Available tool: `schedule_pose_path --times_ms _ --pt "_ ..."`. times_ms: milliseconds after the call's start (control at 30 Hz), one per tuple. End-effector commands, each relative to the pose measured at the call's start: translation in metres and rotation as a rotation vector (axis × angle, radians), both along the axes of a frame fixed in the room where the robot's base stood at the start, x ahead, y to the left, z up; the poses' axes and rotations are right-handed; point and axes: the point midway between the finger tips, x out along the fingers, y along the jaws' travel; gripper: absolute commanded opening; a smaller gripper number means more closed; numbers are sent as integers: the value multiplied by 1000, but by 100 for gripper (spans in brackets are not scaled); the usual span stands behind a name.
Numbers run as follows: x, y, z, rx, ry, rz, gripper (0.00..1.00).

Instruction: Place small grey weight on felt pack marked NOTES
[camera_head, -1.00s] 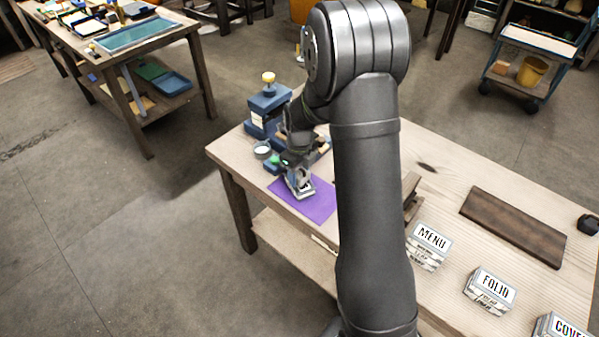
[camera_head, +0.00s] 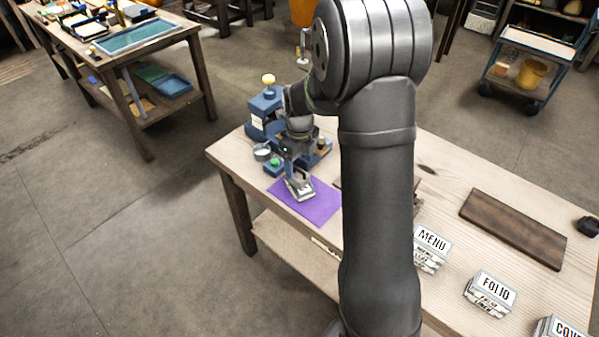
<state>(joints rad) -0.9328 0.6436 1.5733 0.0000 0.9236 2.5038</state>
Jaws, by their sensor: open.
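My gripper (camera_head: 293,172) is open over the purple mat (camera_head: 320,206) at the table's left end. A small pale grey blocky thing (camera_head: 299,188) stands on the mat right at the fingertips. I cannot read any mark on it or tell whether the fingers touch it. I cannot make out a small grey weight for certain. No label reading NOTES shows. The labelled packs in view are MENU (camera_head: 432,240), FOLIO (camera_head: 493,288) and one cut off at the frame's edge, starting "CO" (camera_head: 560,329). My arm hides the middle of the table.
A dark brown board (camera_head: 512,228) and a small black object (camera_head: 588,226) lie at the right. The wood between is clear.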

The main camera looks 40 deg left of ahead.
Motion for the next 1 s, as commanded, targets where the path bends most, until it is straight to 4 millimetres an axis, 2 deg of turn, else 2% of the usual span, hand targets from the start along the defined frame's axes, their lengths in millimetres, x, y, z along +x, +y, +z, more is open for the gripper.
schedule_pose_path --times_ms 33,200,400,800,1000 --pt "0 0 13 4 -3 0 67" --pt "0 0 45 3 -2 0 67" --pt "0 0 64 0 0 0 67" --pt "0 0 65 -1 1 0 67" --pt "0 -1 48 -4 3 0 67"
